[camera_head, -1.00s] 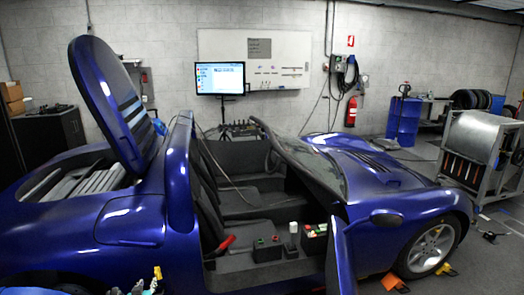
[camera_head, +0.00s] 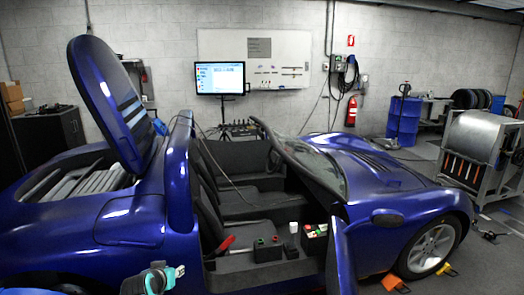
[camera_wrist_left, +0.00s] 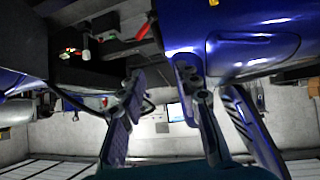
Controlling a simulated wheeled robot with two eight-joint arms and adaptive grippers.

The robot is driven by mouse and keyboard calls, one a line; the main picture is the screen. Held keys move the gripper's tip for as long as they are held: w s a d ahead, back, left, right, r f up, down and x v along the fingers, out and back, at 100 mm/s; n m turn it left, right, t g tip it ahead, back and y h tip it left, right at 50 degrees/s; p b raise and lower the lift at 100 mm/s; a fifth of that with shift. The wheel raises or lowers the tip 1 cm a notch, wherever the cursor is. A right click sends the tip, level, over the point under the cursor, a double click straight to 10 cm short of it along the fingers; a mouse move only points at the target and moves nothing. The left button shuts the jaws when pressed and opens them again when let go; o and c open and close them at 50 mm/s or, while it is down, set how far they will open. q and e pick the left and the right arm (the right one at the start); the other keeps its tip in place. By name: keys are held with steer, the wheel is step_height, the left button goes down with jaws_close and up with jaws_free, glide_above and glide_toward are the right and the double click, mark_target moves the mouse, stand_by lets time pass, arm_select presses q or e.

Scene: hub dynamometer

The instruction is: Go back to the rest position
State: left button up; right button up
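The task names no object, only my arms. My left gripper (camera_head: 166,276) shows at the bottom left of the head view, beside the blue car's side. In the left wrist view, its two dark fingers (camera_wrist_left: 166,92) stand apart with nothing between them, so it is open and empty. That view is turned over, with the car body and the black boxes in its upper part. My right gripper is in neither view.
The blue car (camera_head: 130,222) fills the foreground, with its rear lid raised and its door (camera_head: 341,255) open. Black battery-like boxes (camera_head: 267,250) sit in the door opening. A metal cart (camera_head: 470,150) stands at the right.

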arm_select(q)
steer(key=s+d+r+g, duration=0.15)
steer(key=s+d, duration=0.25)
steer(key=s, duration=0.4)
steer(key=s+d+r, duration=0.2)
steer(key=s+d, duration=0.2)
steer(key=s, duration=0.3)
steer(key=s+d+f+m+g, duration=0.1)
steer(key=s+d+f+g, duration=0.1)
steer(key=s, duration=1.2)
steer(key=shift+s+d+f+h, duration=0.2)
steer(key=shift+d+f+h, duration=0.1)
steer(key=shift+d+f, duration=0.15)
